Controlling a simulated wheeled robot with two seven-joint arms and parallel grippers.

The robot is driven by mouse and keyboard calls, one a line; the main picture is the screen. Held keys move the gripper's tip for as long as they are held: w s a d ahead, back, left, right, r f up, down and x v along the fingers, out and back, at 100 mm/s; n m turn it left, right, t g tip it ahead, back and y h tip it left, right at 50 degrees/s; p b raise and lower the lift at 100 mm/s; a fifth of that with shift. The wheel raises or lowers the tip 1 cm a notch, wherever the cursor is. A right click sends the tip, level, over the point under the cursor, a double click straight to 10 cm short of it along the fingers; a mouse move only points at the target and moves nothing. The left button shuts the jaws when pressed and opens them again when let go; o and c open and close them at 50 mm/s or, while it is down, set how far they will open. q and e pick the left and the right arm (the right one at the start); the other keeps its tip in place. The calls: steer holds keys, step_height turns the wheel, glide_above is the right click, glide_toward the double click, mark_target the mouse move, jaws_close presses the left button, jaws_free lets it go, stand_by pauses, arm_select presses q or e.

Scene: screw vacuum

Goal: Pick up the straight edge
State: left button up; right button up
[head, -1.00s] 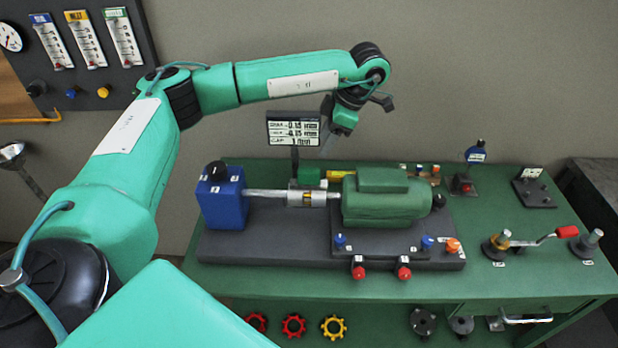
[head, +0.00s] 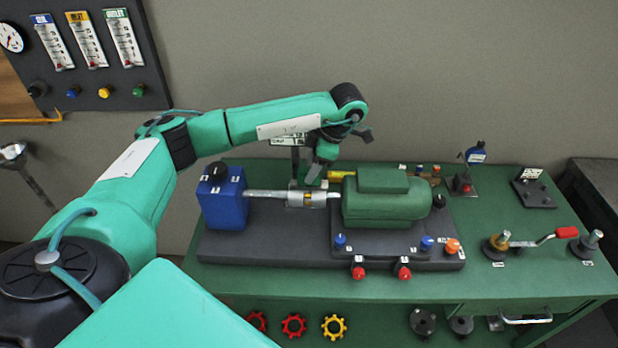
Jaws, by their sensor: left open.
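I cannot surely make out the straight edge. A thin yellow piece (head: 341,174) lies behind the green motor (head: 388,203), partly hidden by it. My left gripper (head: 315,178) is open, pointing down just behind and above the silver coupling (head: 306,199), a little left of the yellow piece. The jaws look empty, but their tips are small and partly hard to read. The coupling joins the motor's side to the blue pump block (head: 222,197) by a shaft (head: 266,194). My right gripper is not in view.
A small display board (head: 287,140) stands behind, partly covered by my arm. Red and blue knobs are on the dark base plate (head: 270,245). The bench's front right is mostly clear.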

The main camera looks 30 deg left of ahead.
mark_target(318, 184)
arm_select(q)
steer(key=shift+p+x, duration=0.55)
steer(key=shift+x, duration=1.6)
steer(key=shift+w, duration=0.15)
jaws_close()
steer(key=shift+r, duration=0.1)
